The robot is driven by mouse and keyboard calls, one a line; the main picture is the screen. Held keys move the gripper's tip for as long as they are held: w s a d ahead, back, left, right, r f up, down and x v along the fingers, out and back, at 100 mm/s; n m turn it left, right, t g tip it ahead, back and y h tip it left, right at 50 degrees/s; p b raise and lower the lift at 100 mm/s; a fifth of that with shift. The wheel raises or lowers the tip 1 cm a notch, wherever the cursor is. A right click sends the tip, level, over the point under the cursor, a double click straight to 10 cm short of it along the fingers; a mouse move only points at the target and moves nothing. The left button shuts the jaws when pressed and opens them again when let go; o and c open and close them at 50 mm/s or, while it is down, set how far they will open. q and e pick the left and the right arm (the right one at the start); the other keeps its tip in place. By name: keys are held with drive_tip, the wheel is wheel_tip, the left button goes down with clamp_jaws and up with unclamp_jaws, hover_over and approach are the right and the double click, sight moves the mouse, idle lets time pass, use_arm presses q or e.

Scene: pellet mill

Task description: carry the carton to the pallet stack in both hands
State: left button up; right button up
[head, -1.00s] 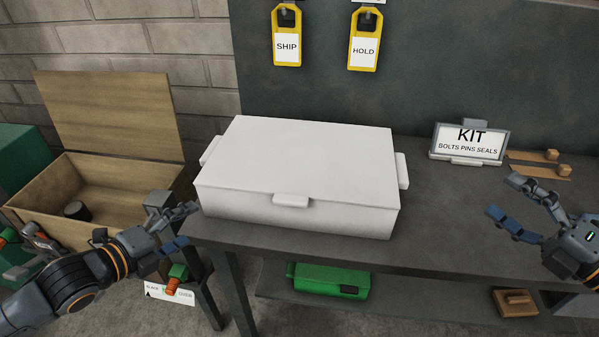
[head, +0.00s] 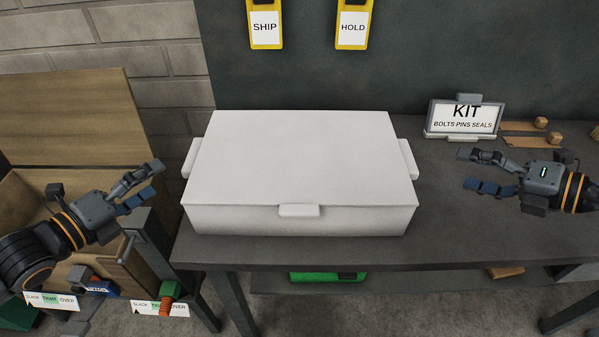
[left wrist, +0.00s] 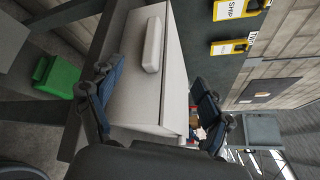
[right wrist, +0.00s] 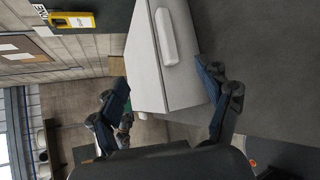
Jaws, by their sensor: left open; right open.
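The white carton (head: 300,160) sits flat on the dark workbench, lid shut, with a handle on its left side (head: 190,158) and one on its right side (head: 407,158). My left gripper (head: 156,182) is open and empty, just left of the carton and apart from it. My right gripper (head: 468,171) is open and empty, to the right of the carton with a gap. In the left wrist view the carton (left wrist: 140,85) shows between the spread fingers with a side handle. In the right wrist view the carton (right wrist: 150,65) and its other handle show ahead. I cannot make out the pallet stack.
A KIT sign (head: 465,121) stands on the workbench (head: 330,250) behind my right gripper, beside small wooden pieces (head: 530,132). Yellow SHIP (head: 265,25) and HOLD (head: 352,25) tags hang on the back panel. An open wooden crate (head: 65,115) stands at left. A green case (head: 325,276) sits below.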

sight(201, 151)
use_arm(q)
drive_tip(key=shift+x, duration=6.8)
use_arm(e)
drive_tip(key=shift+x, duration=6.9)
use_arm(q)
drive_tip(key=shift+r, duration=0.1)
clamp_jaws()
use_arm(e)
drive_tip(key=shift+a, duration=0.1)
clamp_jaws()
use_arm(q)
drive_tip(key=shift+d, duration=0.1)
use_arm(e)
drive_tip(key=shift+r, duration=0.1)
